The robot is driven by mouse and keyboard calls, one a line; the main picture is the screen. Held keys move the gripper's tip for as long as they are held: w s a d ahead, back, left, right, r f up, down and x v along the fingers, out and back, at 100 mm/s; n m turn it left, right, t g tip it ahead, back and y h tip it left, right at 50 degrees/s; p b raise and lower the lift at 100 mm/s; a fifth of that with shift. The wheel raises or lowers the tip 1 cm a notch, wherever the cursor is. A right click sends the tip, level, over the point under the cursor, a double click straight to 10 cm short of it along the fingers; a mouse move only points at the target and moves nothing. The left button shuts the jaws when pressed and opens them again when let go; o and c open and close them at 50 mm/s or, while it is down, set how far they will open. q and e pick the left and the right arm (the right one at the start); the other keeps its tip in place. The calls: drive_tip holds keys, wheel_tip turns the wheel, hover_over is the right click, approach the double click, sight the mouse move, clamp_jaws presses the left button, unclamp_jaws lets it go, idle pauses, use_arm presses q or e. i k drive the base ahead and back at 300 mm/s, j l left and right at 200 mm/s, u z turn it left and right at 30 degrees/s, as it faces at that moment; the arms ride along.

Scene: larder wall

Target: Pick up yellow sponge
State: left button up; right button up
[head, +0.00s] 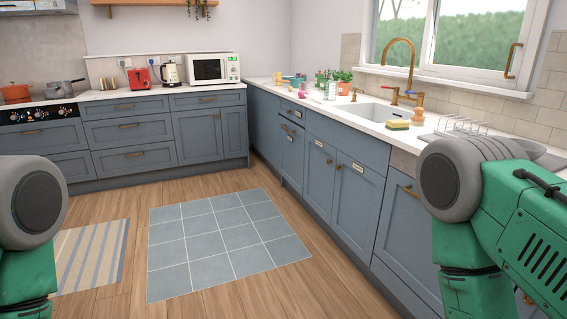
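A small yellow sponge (399,125) with a green layer lies flat on the white counter at the right, near the front edge of the sink (372,112). It is beside an orange-brown bottle or brush-like item (418,117). Parts of my two green and grey arms show at the left and right edges of the head view. Neither gripper shows, so their distance to the sponge cannot be seen.
A wire dish rack (468,127) stands right of the sponge. A brass tap (411,65) rises behind the sink. Plants and bottles crowd the counter further back. Blue cabinets (325,165) border the open wooden floor, with a tiled patch (222,240) and striped rug (90,255).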

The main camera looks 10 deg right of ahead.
sight(397, 124)
drive_tip(key=i+z, duration=0.4)
drive_tip(key=i+j+z, duration=0.2)
drive_tip(key=i+z, duration=0.15)
drive_tip(key=i, duration=0.2)
drive_tip(key=i+j+z, duration=0.8)
drive_tip(key=i+l, duration=0.05)
drive_tip(key=i, duration=0.05)
